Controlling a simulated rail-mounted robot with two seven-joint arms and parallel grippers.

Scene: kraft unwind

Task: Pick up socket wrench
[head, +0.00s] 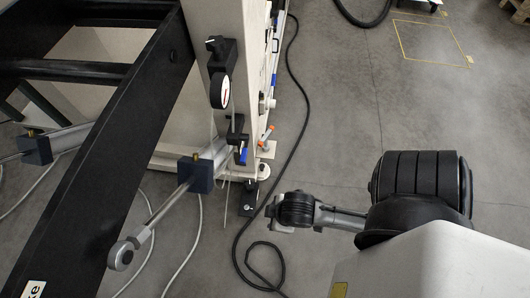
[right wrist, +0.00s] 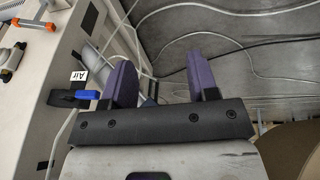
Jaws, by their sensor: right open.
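I cannot make out a socket wrench for certain in either view. A small grey piece with orange ends (head: 267,133) sits at the side of the cream machine frame, and it also shows at the upper left of the right wrist view (right wrist: 34,24). I cannot tell what it is. My right gripper (right wrist: 159,60) is open, its two purple fingers apart with nothing held between them. In the head view the right gripper (head: 275,211) is right of the machine's foot, above the floor, apart from the frame. My left gripper is not in view.
The cream machine frame (head: 224,20) carries a dial gauge (head: 220,90) and a blue-handled air valve (right wrist: 87,96). A rod-ended cylinder (head: 165,210) and black beam (head: 110,140) stand at left. A black cable (head: 285,160) crosses the floor. Open floor lies at upper right.

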